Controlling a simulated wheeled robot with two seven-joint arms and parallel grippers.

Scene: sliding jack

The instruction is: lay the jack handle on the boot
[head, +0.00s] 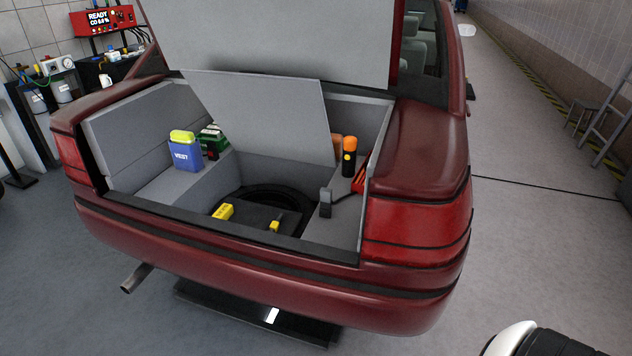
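The open boot (180,232) of a dark red car fills the middle of the head view. Its grey floor panel (262,108) stands tilted up, baring a well with a black spare wheel (290,196). A yellow block (223,211) and a small yellow piece (274,226) lie in the well. I cannot pick out the jack handle for certain. A red piece with a dark bar (345,196) lies at the boot's right side; I cannot tell what it is. Neither of my grippers shows in the view.
A blue VEST pouch (186,155) and a green case (212,138) sit on the boot's left ledge. An orange-and-black cylinder (349,156) stands at right. A dark flat platform (255,316) lies under the bumper.

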